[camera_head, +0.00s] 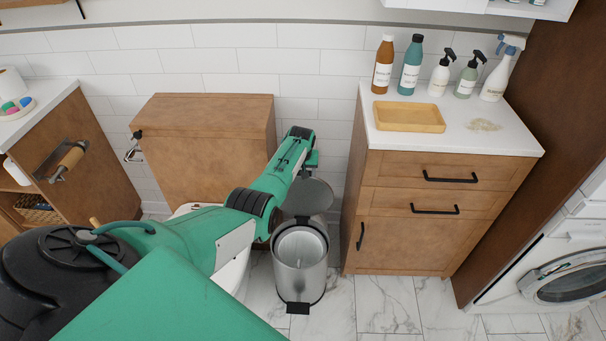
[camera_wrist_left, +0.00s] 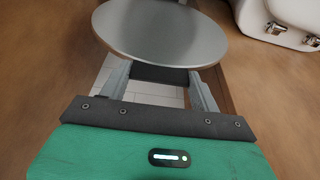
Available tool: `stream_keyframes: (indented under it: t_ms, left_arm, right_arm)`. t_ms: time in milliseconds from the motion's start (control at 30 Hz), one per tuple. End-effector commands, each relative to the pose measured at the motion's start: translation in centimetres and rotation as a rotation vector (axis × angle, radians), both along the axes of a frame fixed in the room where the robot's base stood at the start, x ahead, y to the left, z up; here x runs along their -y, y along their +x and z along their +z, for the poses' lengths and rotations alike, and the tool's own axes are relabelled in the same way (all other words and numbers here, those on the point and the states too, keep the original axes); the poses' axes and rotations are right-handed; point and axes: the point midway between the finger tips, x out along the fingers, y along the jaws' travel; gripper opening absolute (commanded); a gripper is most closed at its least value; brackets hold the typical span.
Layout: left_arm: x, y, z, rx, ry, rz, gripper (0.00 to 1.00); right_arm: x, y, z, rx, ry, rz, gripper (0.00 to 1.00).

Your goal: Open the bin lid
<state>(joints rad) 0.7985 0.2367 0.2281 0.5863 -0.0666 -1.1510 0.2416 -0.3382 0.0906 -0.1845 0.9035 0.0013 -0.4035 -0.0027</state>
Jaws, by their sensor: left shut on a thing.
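The metal bin (camera_head: 300,272) stands on the floor between the toilet and the wooden cabinet. Its round grey lid (camera_head: 309,197) is raised at the back, and the pale inside of the bin shows. My left arm reaches over the toilet to the lid. My left gripper (camera_wrist_left: 160,76) is shut on the lid, whose disc (camera_wrist_left: 160,30) fills the top of the left wrist view. A dark part of the lid's edge lies between the fingers. In the head view the fingertips are hard to make out. My right gripper is not in view.
A wooden cabinet (camera_head: 420,210) stands close right of the bin, with bottles and a tray (camera_head: 409,117) on top. The toilet's wooden cistern box (camera_head: 205,150) is behind my arm. A washing machine (camera_head: 555,275) is at far right. Marble floor in front of the bin is clear.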

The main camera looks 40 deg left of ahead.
Motion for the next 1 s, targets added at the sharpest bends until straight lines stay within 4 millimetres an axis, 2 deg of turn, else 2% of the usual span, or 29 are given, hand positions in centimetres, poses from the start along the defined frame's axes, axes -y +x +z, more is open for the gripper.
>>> stream_keyframes:
  t_ms: [100,567,600,667,700,1000]
  left_arm:
    - [-0.2,0.2,0.0,0.003,0.002,0.000,0.23]
    - [-0.3,0.2,0.1,0.004,0.003,0.000,0.22]
    - [-0.3,0.2,0.1,0.004,0.003,0.000,0.71]
    - [-0.2,0.2,0.1,0.003,0.002,0.000,0.83]
    - [-0.2,0.2,0.0,0.003,0.002,0.000,0.85]
    - [-0.2,0.1,0.1,0.001,0.001,0.000,0.85]
  right_arm:
    - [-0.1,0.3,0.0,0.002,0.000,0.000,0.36]
    - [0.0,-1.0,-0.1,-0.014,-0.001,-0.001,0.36]
    - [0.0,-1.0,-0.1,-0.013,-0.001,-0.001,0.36]
    - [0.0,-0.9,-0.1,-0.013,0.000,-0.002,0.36]
    - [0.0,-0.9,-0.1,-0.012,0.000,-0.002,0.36]
    - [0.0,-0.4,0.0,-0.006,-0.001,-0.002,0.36]
